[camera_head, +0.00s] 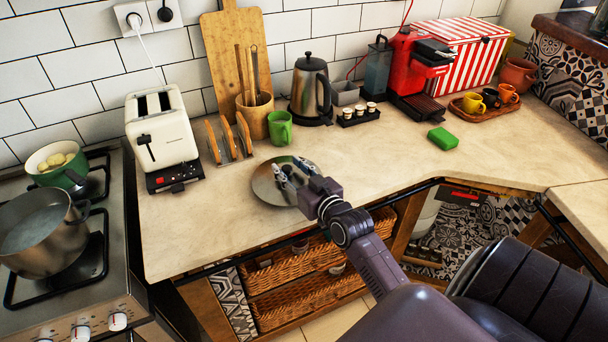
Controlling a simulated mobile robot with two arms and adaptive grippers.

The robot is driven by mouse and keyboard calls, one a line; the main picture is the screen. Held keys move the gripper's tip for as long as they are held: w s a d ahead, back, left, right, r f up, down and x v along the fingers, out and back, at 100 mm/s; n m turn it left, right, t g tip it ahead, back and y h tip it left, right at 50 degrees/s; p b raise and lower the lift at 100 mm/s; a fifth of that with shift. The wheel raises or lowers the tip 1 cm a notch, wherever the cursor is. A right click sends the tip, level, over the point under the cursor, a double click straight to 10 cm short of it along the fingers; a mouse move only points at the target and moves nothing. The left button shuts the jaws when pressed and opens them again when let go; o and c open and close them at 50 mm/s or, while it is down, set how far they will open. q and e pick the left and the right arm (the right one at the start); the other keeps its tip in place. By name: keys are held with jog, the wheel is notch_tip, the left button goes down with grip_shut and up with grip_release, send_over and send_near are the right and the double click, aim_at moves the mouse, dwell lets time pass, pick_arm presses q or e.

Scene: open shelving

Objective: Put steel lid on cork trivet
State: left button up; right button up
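The steel lid (264,194) is a round, shiny grey disc lying on the counter, in front of the green mug and the toast rack. My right gripper (290,170) reaches over it from the lower right. Its two fingers look spread apart over the lid's middle and hide that part, so I cannot see the knob or whether the fingers touch it. No cork trivet can be made out in this view. My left gripper is not in view.
A white toaster (161,130), toast rack (229,142), green mug (280,128) and kettle (310,92) stand behind the lid. A steel pot (40,240) is on the stove at left. A green sponge (443,139) lies to the right. The counter between lid and sponge is clear.

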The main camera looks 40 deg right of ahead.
jog(key=s, duration=0.3)
jog(key=s+a, duration=0.1)
jog(key=s, duration=0.2)
jog(key=s+r+b, duration=0.1)
jog(key=s, duration=0.3)
jog(key=shift+s+a, duration=0.1)
jog(key=shift+a, duration=0.05)
